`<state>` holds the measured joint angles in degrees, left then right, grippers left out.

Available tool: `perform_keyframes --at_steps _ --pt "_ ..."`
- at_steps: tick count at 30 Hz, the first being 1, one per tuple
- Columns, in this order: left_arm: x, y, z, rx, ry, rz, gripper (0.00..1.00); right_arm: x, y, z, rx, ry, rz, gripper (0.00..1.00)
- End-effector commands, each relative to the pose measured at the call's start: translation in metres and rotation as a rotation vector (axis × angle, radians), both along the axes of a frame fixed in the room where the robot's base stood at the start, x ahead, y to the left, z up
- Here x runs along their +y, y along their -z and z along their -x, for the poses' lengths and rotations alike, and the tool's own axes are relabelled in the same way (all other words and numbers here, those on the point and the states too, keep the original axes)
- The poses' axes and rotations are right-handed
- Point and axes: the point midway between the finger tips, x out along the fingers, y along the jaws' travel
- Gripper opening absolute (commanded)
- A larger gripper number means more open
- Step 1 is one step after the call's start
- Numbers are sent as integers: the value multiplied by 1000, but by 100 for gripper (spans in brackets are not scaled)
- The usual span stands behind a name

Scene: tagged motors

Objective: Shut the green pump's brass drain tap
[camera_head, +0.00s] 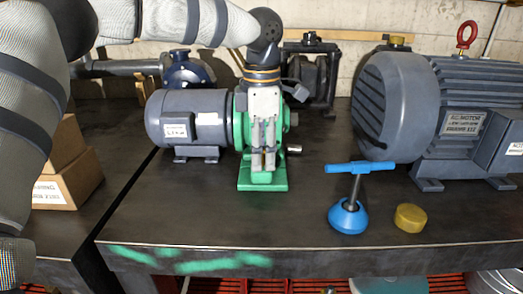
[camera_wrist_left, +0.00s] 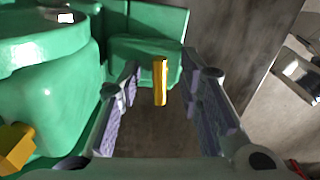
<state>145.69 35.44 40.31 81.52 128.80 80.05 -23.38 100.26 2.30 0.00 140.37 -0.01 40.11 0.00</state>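The green pump (camera_head: 240,125) with its grey motor (camera_head: 185,115) stands on the dark bench, partly hidden behind my left gripper (camera_head: 263,160). In the left wrist view the green pump body (camera_wrist_left: 60,85) fills the left side. The brass drain tap (camera_wrist_left: 160,82) shows there as a narrow brass bar. It appears between the two spread fingers of my left gripper (camera_wrist_left: 162,105), with a visible gap on each side. The left gripper is open. The tap is hidden in the head view. My right gripper is not in view.
A blue-handled tool (camera_head: 348,215) and a brass cap (camera_head: 410,217) stand to the right on the bench. A large grey motor (camera_head: 395,105) is behind them. Cardboard boxes (camera_head: 72,180) sit at left. A silver fitting (camera_head: 294,149) lies right of the gripper. The bench front is clear.

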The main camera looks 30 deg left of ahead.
Motion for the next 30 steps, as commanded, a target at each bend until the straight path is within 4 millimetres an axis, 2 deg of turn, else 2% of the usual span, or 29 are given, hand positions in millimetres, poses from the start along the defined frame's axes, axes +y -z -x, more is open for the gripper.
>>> perform_keyframes --at_steps 1,5,11,18,24,25,27,30 --pt "0 0 0 0 0 0 31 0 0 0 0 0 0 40" --pt "0 0 0 0 0 0 1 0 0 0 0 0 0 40" --pt "0 -1 0 0 8 0 0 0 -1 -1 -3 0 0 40" --pt "-1 -1 0 0 171 1 0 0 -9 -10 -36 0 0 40" --pt "0 0 0 2 171 0 0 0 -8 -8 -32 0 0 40" --pt "0 0 0 2 171 0 16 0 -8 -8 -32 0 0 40" --pt "0 0 0 2 171 0 32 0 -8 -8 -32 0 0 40" --pt "0 0 0 2 170 0 33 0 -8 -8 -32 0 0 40"
